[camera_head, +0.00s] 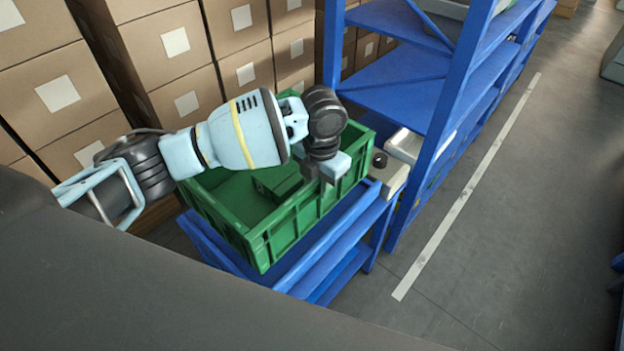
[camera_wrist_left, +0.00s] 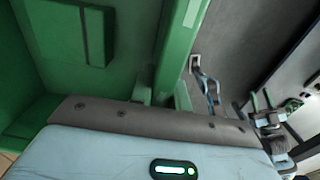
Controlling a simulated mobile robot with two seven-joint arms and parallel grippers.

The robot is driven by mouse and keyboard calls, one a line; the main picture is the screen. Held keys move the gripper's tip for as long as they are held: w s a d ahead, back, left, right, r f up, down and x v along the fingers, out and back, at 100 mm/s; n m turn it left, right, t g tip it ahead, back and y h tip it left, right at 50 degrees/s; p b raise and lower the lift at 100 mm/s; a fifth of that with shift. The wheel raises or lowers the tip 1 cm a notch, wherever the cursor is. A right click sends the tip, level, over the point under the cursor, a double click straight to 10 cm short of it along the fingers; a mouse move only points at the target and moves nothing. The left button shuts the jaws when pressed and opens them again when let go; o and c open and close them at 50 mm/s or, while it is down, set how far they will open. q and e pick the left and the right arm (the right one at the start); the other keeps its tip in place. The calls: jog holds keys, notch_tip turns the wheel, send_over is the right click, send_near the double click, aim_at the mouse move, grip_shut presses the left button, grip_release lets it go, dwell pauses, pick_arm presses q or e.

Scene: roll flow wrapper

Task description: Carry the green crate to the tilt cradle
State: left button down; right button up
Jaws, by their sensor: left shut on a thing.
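The green crate (camera_head: 272,241) is in the middle of the head view, over a blue stand (camera_head: 325,245). I cannot tell whether its base rests fully on the stand. My left gripper (camera_head: 328,178) points down at the crate's right-hand wall and is shut on it; my arm hides part of the crate. In the left wrist view the crate wall (camera_wrist_left: 177,45) runs up from the gripper, with the inside of the crate to the left. A smaller green block (camera_wrist_left: 97,35) is inside the crate. My right gripper does not show.
Stacked cardboard boxes (camera_head: 170,45) stand behind the crate. A blue shelf rack (camera_head: 440,120) rises close to the right, with a pale box (camera_head: 405,146) beside its post. Open grey floor (camera_head: 480,250) with a white line lies further right.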

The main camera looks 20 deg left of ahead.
aim_at(319, 202)
pick_arm(q)
jog(key=shift+w+f, duration=0.15)
jog(key=shift+f, duration=2.7)
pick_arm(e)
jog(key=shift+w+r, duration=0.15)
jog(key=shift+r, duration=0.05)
pick_arm(q)
jog(key=shift+f, duration=0.15)
jog(key=c, duration=1.3)
grip_release()
jog(key=shift+f, duration=0.15)
jog(key=shift+c, duration=0.2)
jog(key=shift+r, duration=0.25)
notch_tip(319, 202, up, 12)
jog(key=shift+f, duration=0.1)
